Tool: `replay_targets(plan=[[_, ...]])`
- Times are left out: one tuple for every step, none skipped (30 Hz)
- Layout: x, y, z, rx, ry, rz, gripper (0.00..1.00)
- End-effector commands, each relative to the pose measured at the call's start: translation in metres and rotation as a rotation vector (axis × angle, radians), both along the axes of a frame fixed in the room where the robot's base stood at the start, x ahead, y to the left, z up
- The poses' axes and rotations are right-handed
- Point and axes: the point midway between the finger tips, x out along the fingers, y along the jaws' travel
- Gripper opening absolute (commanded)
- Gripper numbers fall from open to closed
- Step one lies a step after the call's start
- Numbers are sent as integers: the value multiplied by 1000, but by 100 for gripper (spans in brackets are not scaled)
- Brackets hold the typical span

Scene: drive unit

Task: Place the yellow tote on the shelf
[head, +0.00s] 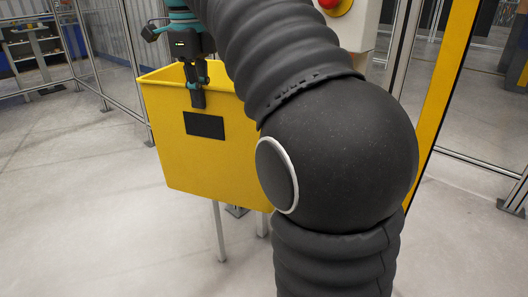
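The yellow tote (215,160), an open-topped box with a dark label panel on its near side, is left of centre in the head view. My gripper (198,92) comes down from above at the tote's near rim. One dark finger lies against the outside of the near wall, and the rim runs between the fingers, so the gripper looks shut on it. The inner fingertip is hidden behind the wall. Thin metal legs (219,232) show below the tote; whether it rests on them cannot be told.
My black-sleeved arm hides much of the middle and right. Mesh fencing (105,50) runs behind, with a rack (38,52) at far left. A yellow post (447,75) and a box with a red button (328,4) stand at right. Floor at left is clear.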

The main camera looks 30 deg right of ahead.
Motion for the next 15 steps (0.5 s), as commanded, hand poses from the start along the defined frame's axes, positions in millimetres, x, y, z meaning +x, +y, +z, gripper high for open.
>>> replay_targets(plan=[[0,-2,1,-1,-4,-1,0],[1,-3,1,-1,-4,-2,0],[2,-6,2,-1,-4,-3,0],[3,-9,2,-1,-4,-4,0],[4,-12,2,-1,-4,-3,0],[6,-17,2,-1,-2,-3,0],[8,-21,1,-1,-2,-4,0],[10,-26,1,-1,-2,-3,0],[12,-33,1,-1,-2,-4,0],[15,-39,2,-1,-2,-4,0],[17,-44,2,-1,-2,-3,0],[19,-52,2,-1,-2,-4,0],[21,-57,1,-1,-2,-3,0],[24,-63,2,-1,-2,-4,0],[26,-71,2,-1,-2,-3,0]])
